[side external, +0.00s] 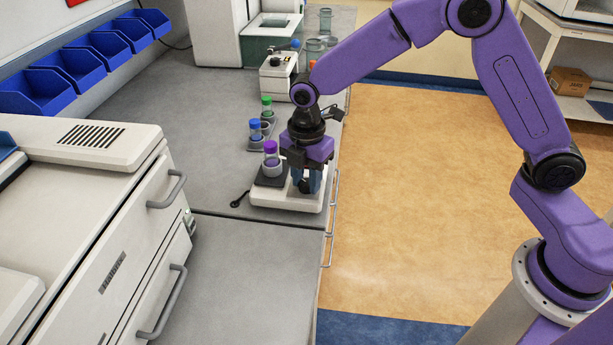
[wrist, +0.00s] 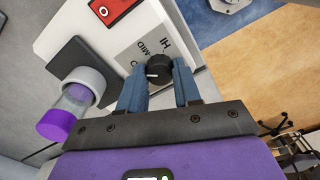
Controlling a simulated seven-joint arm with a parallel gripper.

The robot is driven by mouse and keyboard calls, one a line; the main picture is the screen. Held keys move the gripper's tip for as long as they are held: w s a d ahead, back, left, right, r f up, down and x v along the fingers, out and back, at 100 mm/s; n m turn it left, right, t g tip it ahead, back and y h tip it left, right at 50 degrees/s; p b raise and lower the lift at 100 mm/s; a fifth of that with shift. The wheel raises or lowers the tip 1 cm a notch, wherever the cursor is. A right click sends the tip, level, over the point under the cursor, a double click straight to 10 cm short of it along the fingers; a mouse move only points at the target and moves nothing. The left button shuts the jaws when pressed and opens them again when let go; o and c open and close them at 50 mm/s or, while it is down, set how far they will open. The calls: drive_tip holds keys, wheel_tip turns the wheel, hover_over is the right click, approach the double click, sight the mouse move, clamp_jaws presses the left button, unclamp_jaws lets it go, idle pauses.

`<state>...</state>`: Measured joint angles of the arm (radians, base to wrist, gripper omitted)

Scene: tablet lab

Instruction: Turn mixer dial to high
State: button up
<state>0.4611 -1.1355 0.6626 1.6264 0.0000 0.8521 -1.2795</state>
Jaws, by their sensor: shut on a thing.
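The mixer (side external: 287,198) is a low white box on the bench. In the wrist view its white top (wrist: 75,33) carries a red switch (wrist: 113,10) and a grey label with the words HI and MID. The black dial (wrist: 159,69) has a white pointer line that lies roughly sideways in the wrist view, toward the left. My gripper (wrist: 160,85) is over the dial, its blue fingers shut on it from both sides. In the side view my gripper (side external: 306,183) comes down on the mixer's right part and hides the dial.
A purple-capped vial (side external: 270,158) stands in a holder on the mixer's dark plate (wrist: 82,65). Blue-capped (side external: 255,130) and green-capped (side external: 267,107) vials stand behind. A drawer cabinet (side external: 120,230) is at left; the front bench (side external: 250,280) is clear.

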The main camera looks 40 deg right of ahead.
sight(307, 182)
drive_tip(key=shift+m, duration=0.3)
drive_tip(key=m, duration=0.4)
drive_tip(key=shift+m, duration=0.3)
drive_tip(key=m, duration=0.4)
drive_tip(key=shift+m, duration=0.3)
drive_tip(key=m, duration=0.5)
drive_tip(key=shift+m, duration=2.5)
drive_tip(key=o, duration=1.1)
drive_tip(key=shift+c, duration=0.2)
wheel_tip(307, 182, up, 18)
drive_tip(key=shift+f, duration=0.25)
